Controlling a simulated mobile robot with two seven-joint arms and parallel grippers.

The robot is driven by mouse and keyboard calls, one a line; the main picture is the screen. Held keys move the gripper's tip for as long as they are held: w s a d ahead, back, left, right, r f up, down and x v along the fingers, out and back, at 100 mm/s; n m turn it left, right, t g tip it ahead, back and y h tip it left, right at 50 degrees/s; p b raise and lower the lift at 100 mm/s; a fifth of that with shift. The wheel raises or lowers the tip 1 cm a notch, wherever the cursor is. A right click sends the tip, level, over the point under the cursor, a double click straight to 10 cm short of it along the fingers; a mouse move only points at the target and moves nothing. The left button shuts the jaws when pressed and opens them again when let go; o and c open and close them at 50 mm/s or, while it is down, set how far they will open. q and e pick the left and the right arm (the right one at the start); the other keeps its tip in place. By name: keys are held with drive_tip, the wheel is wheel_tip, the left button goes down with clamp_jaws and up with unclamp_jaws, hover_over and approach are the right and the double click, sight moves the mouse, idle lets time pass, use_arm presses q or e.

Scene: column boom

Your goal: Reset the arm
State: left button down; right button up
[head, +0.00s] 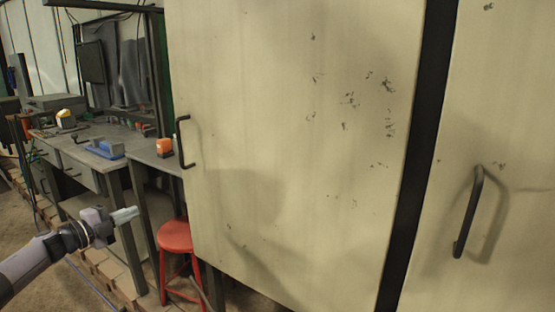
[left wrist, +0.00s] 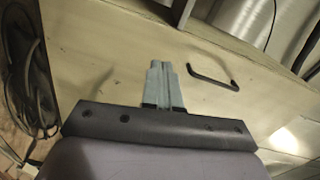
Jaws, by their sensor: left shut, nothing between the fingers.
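My left gripper (head: 125,214) comes in from the left in the head view, in front of the workbench and left of the red stool. Its fingers are together with nothing between them. The fingers also show shut in the left wrist view (left wrist: 162,85), with a pale panel and a dark handle (left wrist: 214,80) beyond them. The gripper is apart from the cabinet door in the head view. My right gripper is not in view.
A large cream cabinet door (head: 270,130) with a black handle (head: 183,142) fills the middle. Another door with a handle (head: 468,212) is at right. A red stool (head: 175,237) stands by a workbench (head: 90,160) holding a blue tool (head: 105,149) and an orange item (head: 164,147).

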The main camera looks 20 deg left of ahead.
use_arm(q)
drive_tip(key=s+d+f+n+g+p, duration=0.1)
drive_tip(key=s+d+f+n, duration=0.25)
drive_tip(key=d+f, duration=0.7)
drive_tip(key=s+d+f+n+g+p, duration=0.1)
drive_tip(key=s+d+f+n+p, duration=0.15)
drive_tip(key=s+d+f, duration=0.75)
drive_tip(key=s+d+n+g+y+p, duration=0.2)
drive_tip(key=s+d+n+g+y, duration=0.1)
drive_tip(key=s+d+n, duration=0.8)
drive_tip(key=s+d+g, duration=0.1)
drive_tip(key=s+d, duration=0.3)
drive_tip(key=s, duration=0.3)
drive_tip(key=shift+s+r, duration=0.3)
drive_tip(key=shift+s, duration=0.1)
